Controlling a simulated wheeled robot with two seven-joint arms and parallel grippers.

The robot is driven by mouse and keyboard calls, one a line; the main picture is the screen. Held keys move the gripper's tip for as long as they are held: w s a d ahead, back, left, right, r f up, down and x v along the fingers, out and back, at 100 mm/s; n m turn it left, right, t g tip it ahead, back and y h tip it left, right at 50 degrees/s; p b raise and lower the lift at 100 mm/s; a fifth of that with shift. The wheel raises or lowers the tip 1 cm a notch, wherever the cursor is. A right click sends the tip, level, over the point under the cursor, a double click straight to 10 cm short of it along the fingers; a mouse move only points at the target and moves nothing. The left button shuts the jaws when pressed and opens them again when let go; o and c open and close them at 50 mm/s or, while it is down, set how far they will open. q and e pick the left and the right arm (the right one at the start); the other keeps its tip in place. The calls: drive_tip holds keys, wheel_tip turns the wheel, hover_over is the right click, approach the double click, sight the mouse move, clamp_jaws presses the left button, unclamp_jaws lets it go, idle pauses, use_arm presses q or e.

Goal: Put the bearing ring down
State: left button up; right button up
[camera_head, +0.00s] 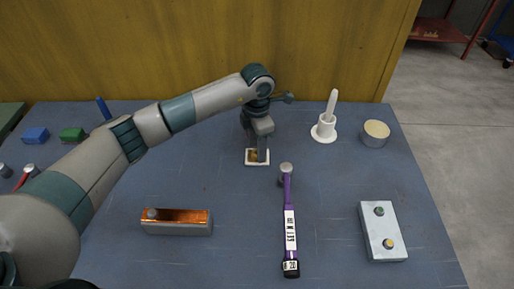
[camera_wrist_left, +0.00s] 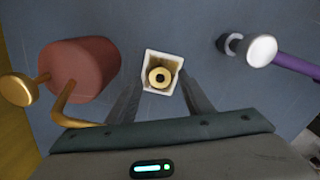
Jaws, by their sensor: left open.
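The bearing ring (camera_wrist_left: 159,76) is a brass-coloured ring with a dark hole. It lies flat inside a small white square tray (camera_wrist_left: 148,57), which also shows in the head view (camera_head: 249,162). In the head view the ring is mostly hidden by my gripper. My left gripper (camera_head: 258,153) points down over the tray. In the left wrist view its fingers (camera_wrist_left: 160,82) stand apart, one on each side of the tray, with the ring between them in the picture. I cannot tell whether a finger touches the tray. My right gripper is not in view.
A purple-handled hammer (camera_head: 289,215) lies right of the tray. A white mortar (camera_head: 323,132), a round tan-topped container (camera_head: 375,133), a grey button box (camera_head: 382,232) and a copper-topped block (camera_head: 177,221) stand around. A red cylinder (camera_wrist_left: 82,70) with brass parts is near the gripper.

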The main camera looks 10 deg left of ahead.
use_arm(q)
wheel_tip(320, 180, up, 7)
drive_tip(key=b, duration=0.3)
drive_tip(key=shift+f, duration=0.1)
wheel_tip(320, 180, up, 4)
drive_tip(key=shift+r+b, duration=0.2)
drive_tip(key=shift+b, duration=0.35)
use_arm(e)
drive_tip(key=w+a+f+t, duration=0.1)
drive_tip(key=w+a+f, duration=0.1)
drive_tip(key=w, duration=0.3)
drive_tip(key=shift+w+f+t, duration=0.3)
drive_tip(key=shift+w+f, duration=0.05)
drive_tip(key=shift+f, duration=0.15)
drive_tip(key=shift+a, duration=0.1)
use_arm(q)
drive_tip(key=shift+s+f, duration=0.1)
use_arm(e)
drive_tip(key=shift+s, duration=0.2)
